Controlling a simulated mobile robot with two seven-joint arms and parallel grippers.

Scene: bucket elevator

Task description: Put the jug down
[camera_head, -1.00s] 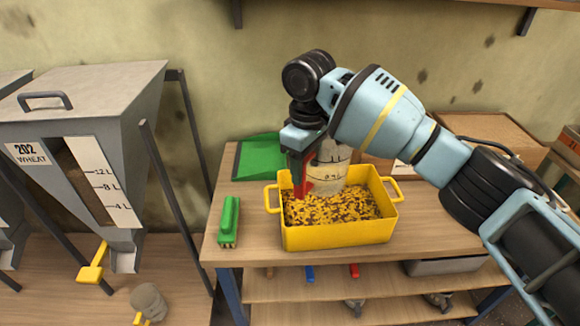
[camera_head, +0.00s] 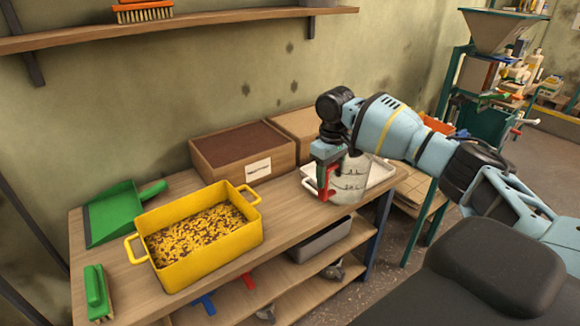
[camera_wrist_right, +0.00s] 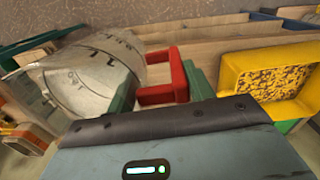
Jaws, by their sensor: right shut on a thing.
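The jug (camera_head: 350,182) is a pale, translucent vessel with dark measuring marks, at the right end of the wooden bench, in front of a white tray (camera_head: 382,174). It looks upright; I cannot tell whether its base touches the bench. My right gripper (camera_head: 327,178) is shut on the jug's red handle (camera_head: 324,184). In the right wrist view the jug (camera_wrist_right: 88,80) lies left of the fingers and the red handle (camera_wrist_right: 165,78) sits at them. My left gripper is not in view.
A yellow tub (camera_head: 170,275) of yellow-brown grain stands left on the bench (camera_head: 285,215). A green dustpan (camera_head: 112,215) and a green brush (camera_head: 96,290) are farther left. A wooden box of brown material (camera_head: 240,158) is behind. Bare bench lies between tub and jug.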

